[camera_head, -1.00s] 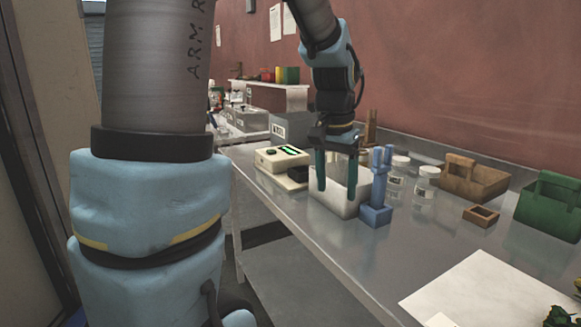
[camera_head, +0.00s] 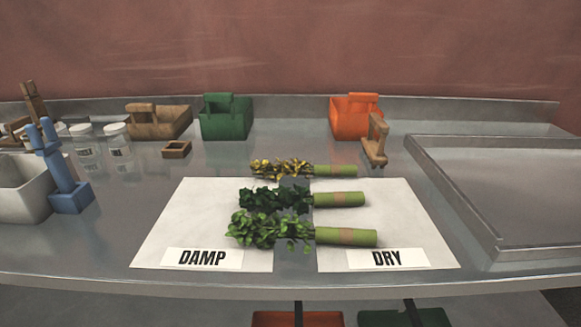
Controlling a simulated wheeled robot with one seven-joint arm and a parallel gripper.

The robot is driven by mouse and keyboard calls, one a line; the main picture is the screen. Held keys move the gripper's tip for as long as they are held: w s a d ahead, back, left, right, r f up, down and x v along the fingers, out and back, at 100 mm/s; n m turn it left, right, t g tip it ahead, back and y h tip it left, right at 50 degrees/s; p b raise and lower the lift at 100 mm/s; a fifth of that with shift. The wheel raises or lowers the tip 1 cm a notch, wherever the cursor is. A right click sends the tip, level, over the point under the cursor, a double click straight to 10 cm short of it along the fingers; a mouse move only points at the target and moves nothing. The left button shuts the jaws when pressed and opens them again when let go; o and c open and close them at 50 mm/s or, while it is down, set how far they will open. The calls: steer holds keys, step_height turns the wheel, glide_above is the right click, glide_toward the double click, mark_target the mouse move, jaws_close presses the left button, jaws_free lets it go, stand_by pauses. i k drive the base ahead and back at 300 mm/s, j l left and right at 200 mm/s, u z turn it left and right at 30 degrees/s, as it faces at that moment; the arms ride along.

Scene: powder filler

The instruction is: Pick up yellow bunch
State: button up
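The yellow bunch (camera_head: 284,168) lies on the metal table, at the back edge of the two white sheets. Its yellow leafy end points left and its green wrapped stem end (camera_head: 336,171) points right. A dark green bunch (camera_head: 275,198) lies in front of it, and a brighter green bunch (camera_head: 270,229) lies nearest the front. Both of these lie across the gap between the sheets, stems to the right. My gripper is not in view now.
White sheets labelled DAMP (camera_head: 160,240) and DRY (camera_head: 420,235) lie under the front bunches. Behind stand a green box (camera_head: 226,122), an orange box (camera_head: 350,122) and a wooden holder (camera_head: 375,145). A metal tray (camera_head: 480,190) is right; jars and a blue stand (camera_head: 70,195) are left.

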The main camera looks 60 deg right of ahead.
mark_target(295, 169)
steer(key=k+l+z, duration=0.15)
steer(key=l, duration=0.15)
steer(key=k+l+z, duration=0.15)
steer(key=l, duration=0.15)
steer(key=k+l+z, duration=0.15)
steer(key=l, duration=0.15)
steer(key=k+l+z, duration=0.15)
steer(key=l, duration=0.2)
